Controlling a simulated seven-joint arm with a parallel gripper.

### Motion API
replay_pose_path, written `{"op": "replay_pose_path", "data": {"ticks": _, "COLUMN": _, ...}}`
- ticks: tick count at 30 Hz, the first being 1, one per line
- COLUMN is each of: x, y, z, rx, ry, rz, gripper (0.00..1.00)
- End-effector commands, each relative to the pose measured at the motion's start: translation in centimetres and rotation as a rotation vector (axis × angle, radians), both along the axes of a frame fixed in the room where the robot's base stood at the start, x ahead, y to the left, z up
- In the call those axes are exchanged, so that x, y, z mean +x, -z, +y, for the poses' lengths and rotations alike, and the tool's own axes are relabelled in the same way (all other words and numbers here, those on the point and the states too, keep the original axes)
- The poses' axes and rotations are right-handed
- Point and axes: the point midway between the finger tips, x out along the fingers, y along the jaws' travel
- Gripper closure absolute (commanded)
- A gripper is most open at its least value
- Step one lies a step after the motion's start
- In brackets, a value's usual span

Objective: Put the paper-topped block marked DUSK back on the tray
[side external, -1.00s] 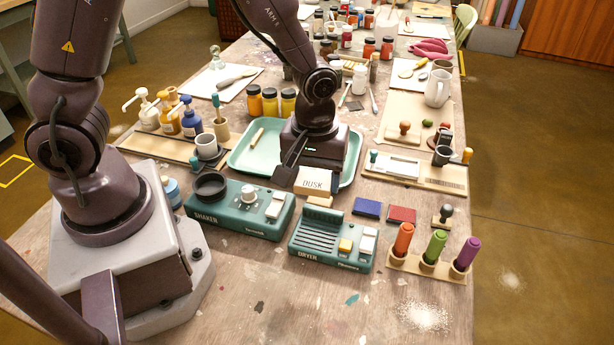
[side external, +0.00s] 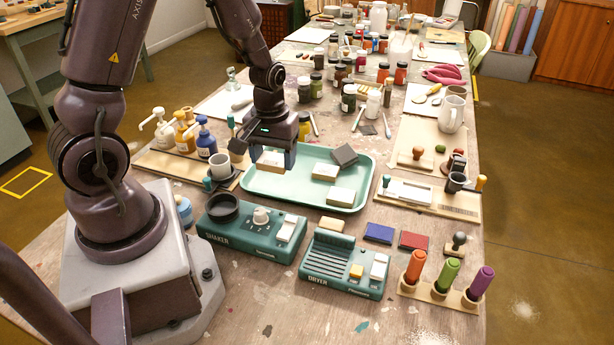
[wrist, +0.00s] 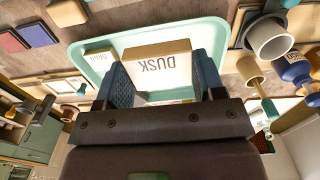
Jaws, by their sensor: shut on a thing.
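The DUSK block (wrist: 160,65), cream paper on top and tan sides, is between my fingers in the wrist view, its lettering upside down there. My gripper (side external: 272,158) is shut on it over the left end of the pale green tray (side external: 285,187). I cannot tell whether the block touches the tray floor. On the tray to the right are a paper-topped block (side external: 325,171), another pale block (side external: 341,197) near the front edge and a dark block (side external: 344,154) that looks tilted. One lettered block (wrist: 98,57) shows beside DUSK in the wrist view; its word is unclear.
The shaker (side external: 250,228) and dryer (side external: 343,265) stand before the tray. Several jars (side external: 348,98) stand behind. The tray's middle front has bare room.

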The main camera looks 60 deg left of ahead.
Motion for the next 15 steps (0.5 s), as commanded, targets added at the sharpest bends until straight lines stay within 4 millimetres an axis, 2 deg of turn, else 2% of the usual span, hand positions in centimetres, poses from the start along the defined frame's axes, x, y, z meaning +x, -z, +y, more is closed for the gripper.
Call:
{"op": "replay_pose_path", "data": {"ticks": 6, "x": 4.9, "y": 2.8, "z": 2.1, "rx": -0.002, "ry": 0.000, "rz": 0.004, "gripper": 0.64}}
{"op": "replay_pose_path", "data": {"ticks": 12, "x": 7.4, "y": 6.3, "z": 3.2, "rx": -0.002, "ry": -0.001, "rz": 0.004, "gripper": 0.64}}
{"op": "replay_pose_path", "data": {"ticks": 15, "x": 8.1, "y": 7.1, "z": 3.6, "rx": -0.001, "ry": -0.001, "rz": 0.002, "gripper": 0.64}}
